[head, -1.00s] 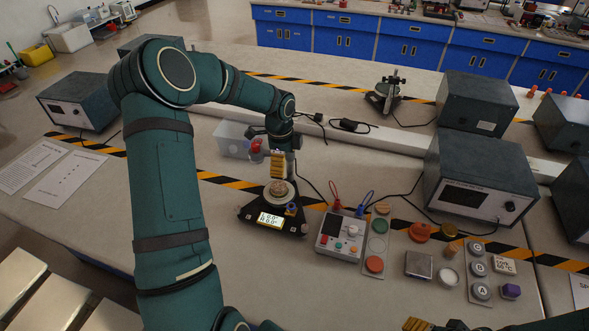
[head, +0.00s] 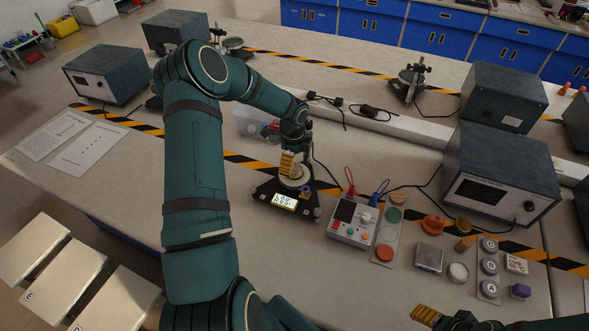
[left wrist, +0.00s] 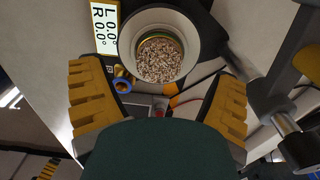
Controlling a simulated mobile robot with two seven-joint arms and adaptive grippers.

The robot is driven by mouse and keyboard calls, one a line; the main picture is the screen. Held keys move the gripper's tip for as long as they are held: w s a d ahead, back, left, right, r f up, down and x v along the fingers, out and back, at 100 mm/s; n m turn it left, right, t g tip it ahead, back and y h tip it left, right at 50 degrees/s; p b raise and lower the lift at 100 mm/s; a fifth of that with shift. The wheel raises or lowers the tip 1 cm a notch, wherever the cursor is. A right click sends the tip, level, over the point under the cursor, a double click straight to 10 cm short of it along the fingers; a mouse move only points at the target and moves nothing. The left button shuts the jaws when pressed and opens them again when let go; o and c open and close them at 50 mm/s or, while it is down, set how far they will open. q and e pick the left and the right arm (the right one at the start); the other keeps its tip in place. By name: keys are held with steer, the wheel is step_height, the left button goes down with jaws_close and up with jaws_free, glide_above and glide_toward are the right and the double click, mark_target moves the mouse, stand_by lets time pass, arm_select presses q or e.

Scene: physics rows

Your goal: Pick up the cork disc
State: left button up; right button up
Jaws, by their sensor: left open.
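A round, speckled tan-brown disc that looks like the cork disc (left wrist: 160,58) lies in a pale round dish (left wrist: 196,37) in the left wrist view. A coloured rim shows around its edge. The dish sits on a dark stand with a lit display (head: 284,201). My left gripper (head: 291,165) is open, pointing down over the dish. In the wrist view its yellow-padded fingers stand left and right of the disc, apart from it. In the head view the gripper largely hides the disc. My right gripper (head: 426,314) shows only partly at the bottom edge.
A meter box (head: 352,220) with red and blue leads stands right of the stand, beside a strip of coloured discs (head: 384,253). A clear bin (head: 252,122) is behind my left gripper. A large instrument (head: 500,175) stands at right. Bare table lies in front of the stand.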

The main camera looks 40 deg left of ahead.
mark_target(294, 170)
arm_select(q)
step_height(294, 170, down, 3)
steer(key=shift+a+f, duration=0.1)
steer(key=c, duration=0.9)
